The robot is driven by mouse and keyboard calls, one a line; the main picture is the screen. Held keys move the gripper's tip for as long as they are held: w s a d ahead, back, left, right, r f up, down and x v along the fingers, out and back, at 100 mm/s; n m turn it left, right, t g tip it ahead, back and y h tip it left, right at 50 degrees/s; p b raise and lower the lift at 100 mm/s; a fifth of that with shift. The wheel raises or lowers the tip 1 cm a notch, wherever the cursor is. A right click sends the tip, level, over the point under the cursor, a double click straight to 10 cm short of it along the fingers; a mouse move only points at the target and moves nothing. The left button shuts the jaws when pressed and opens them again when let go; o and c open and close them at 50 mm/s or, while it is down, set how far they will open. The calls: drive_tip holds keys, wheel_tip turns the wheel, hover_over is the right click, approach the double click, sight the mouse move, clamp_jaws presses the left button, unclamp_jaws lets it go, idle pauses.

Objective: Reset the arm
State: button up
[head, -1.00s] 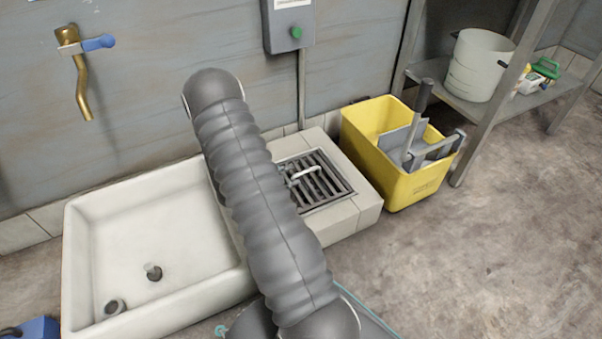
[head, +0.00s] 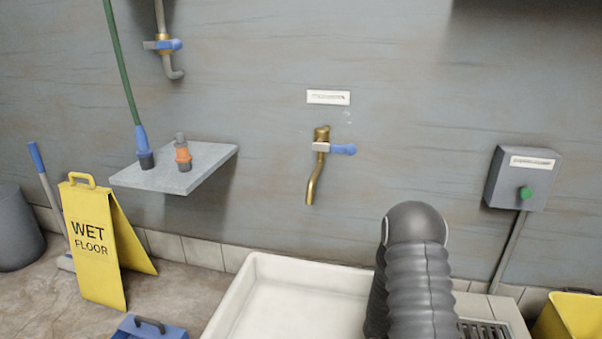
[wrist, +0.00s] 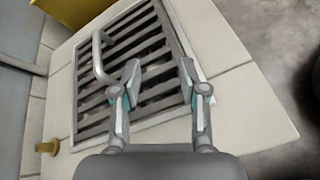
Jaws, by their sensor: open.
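My gripper (wrist: 158,88) shows in the wrist view with its two fingers apart and nothing between them. It is over a metal drain grate (wrist: 128,62) with a bent handle (wrist: 101,58), set in a pale tiled block. I cannot tell how far above the grate the fingertips are. In the head view my grey ribbed arm (head: 415,275) rises at the lower right, and the gripper itself is out of that picture. Part of the grate (head: 484,332) shows at the bottom edge, right of the arm.
A white basin (head: 285,305) lies left of my arm, below a brass tap (head: 315,175). A yellow bucket (head: 575,318) is at the lower right. A wet floor sign (head: 92,245) and a wall shelf (head: 180,170) stand left. A switch box (head: 520,178) is on the wall.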

drive_tip(key=s+a+r+m+t+y+p, duration=0.3)
drive_tip(key=a+r, duration=0.6)
drive_tip(key=r, duration=0.6)
drive_tip(key=s+a+r+m+t+y+p, duration=0.3)
drive_tip(key=a+r, duration=0.5)
drive_tip(key=r, duration=0.8)
drive_tip(key=s+a+r+m+t+y+p, duration=0.2)
drive_tip(key=s+a+r+t+y+p, duration=0.2)
drive_tip(key=a+r, duration=0.5)
drive_tip(key=s+r+y, duration=0.2)
drive_tip(key=s+r, duration=0.1)
drive_tip(key=r, duration=0.4)
drive_tip(key=shift+a+m+p, duration=0.35)
drive_tip(key=shift+m+p, duration=0.05)
drive_tip(key=shift+s, duration=0.1)
